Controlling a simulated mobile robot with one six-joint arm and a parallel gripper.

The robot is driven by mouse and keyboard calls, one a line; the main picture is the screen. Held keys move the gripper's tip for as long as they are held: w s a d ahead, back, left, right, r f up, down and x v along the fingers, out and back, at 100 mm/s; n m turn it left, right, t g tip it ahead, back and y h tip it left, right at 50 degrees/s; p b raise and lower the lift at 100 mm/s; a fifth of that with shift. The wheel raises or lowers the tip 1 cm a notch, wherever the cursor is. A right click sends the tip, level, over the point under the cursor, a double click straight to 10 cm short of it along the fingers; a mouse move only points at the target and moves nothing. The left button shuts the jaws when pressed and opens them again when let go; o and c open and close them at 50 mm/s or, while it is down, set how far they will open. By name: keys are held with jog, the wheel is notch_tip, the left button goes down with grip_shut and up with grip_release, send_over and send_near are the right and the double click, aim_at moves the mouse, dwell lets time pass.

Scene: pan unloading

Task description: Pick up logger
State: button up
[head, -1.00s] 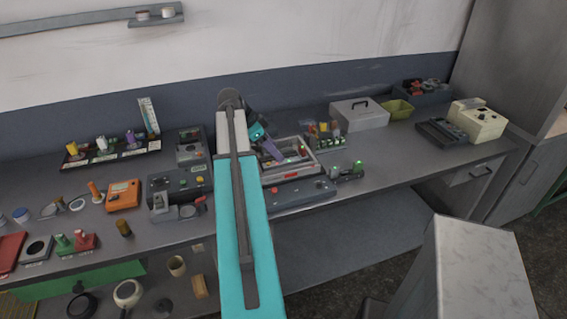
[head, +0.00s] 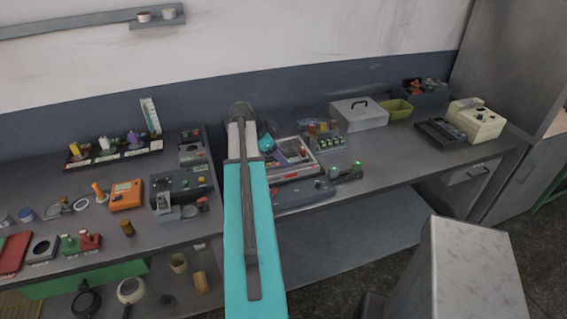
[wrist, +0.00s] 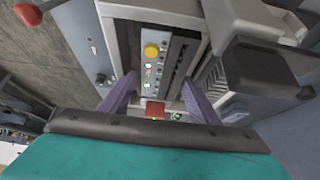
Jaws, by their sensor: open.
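In the wrist view a narrow grey module (wrist: 153,72) with a yellow knob, small lit lamps and a red block at its near end lies in a light-framed tray (wrist: 127,12). It may be the logger, but I read no label. My gripper (wrist: 158,84) is open, with its purple fingers on either side of the module's near part. I cannot tell whether they touch it. In the head view the tray (head: 318,170) is on the bench just right of my arm, which hides part of it. My gripper's teal body (head: 266,143) shows above it.
On the bench (head: 385,165), a rack of small parts (head: 326,138) stands behind the tray and a control box (head: 303,195) in front.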

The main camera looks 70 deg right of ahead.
dwell(0.3)
jog(key=c, duration=0.8)
jog(key=shift+r, duration=0.1)
jog(key=shift+r+b, duration=1.75)
jog(key=shift+r, duration=3.2)
